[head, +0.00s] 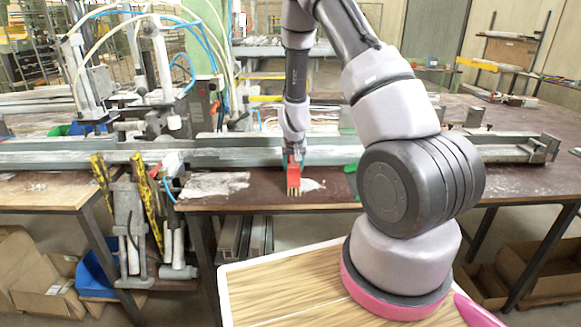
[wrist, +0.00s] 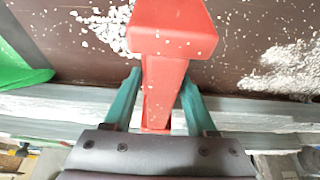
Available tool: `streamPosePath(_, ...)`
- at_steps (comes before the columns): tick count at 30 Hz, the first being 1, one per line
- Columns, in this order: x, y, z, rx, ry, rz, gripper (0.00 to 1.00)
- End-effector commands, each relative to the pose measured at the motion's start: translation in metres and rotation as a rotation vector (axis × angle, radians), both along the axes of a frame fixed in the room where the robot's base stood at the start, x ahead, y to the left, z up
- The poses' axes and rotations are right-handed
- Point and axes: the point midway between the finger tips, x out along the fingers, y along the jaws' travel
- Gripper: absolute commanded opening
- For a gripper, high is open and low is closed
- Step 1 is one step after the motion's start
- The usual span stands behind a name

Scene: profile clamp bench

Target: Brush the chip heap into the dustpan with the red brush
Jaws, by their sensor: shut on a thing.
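My gripper (head: 294,154) is shut on the handle of the red brush (head: 294,177). In the head view the brush hangs bristles down over the bench top; I cannot tell whether the bristles touch it. In the wrist view the teal fingers of my gripper (wrist: 158,95) flank the red handle (wrist: 170,30). The white chip heap (wrist: 108,28) lies beside the brush head, partly hidden by it; in the head view the heap (head: 311,185) is just right of the bristles. The green dustpan (wrist: 22,68) is only partly in view, beyond the heap; my arm hides most of it in the head view (head: 351,168).
Another white granular patch (wrist: 290,70) lies on the brush's other side, and in the head view it (head: 215,185) is to the left. A long metal profile (head: 232,157) runs along the bench behind the brush. Clamps and hoses (head: 150,75) stand at left.

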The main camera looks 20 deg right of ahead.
Motion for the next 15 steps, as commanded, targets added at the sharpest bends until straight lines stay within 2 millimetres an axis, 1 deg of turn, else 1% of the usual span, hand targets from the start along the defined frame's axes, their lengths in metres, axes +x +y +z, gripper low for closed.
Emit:
streamPosePath(5,0.000,-0.004,0.000,0.000,-0.001,-0.002,0.01)
streamPosePath(12,-0.007,-0.029,0.001,0.000,-0.001,-0.003,0.01)
streamPosePath(15,-0.009,-0.035,0.001,0.000,-0.001,-0.002,0.01)
